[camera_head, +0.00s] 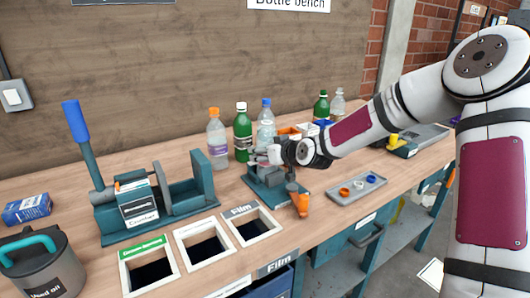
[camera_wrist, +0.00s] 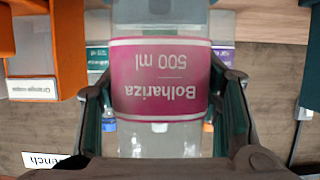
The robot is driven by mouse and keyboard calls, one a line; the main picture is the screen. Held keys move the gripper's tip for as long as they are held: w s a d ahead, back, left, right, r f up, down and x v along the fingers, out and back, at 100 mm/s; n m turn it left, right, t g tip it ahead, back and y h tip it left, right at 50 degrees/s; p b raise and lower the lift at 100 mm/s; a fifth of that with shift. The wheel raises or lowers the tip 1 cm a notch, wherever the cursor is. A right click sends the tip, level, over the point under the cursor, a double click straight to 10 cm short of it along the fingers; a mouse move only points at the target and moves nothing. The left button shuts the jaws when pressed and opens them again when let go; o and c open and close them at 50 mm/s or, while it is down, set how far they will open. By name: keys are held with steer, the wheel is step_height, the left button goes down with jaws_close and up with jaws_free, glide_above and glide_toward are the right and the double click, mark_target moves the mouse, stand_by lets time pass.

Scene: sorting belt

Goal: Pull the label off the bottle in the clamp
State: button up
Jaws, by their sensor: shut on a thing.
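The clear bottle (camera_head: 265,130) with a blue cap stands upright in the teal clamp (camera_head: 262,184), behind my gripper (camera_head: 266,155). In the wrist view the bottle (camera_wrist: 160,140) fills the middle. The label is mostly hidden in the head view. I cannot tell whether any edge of it is loose.
Several other bottles, among them a green one (camera_head: 242,132), stand at the back. A lever press (camera_head: 140,196) stands left, near a grey used-oil can (camera_head: 40,268). Labelled bench openings (camera_head: 205,246) lie in front. A tray (camera_head: 356,187) of caps and an orange object (camera_head: 301,204) are right.

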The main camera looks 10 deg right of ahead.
mark_target(269, 128)
steer(key=shift+r+p, duration=0.95)
steer(key=shift+r, duration=0.45)
stand_by(0.4)
steer(key=shift+r+p, duration=1.6)
steer(key=shift+r, duration=0.8)
steer(key=shift+r+p, duration=1.6)
steer(key=shift+r, duration=0.9)
steer(key=shift+r, duration=0.1)
steer(key=shift+r+p, duration=1.5)
steer(key=shift+r, duration=0.9)
steer(key=shift+r+p, duration=0.55)
steer(key=shift+r, duration=0.45)
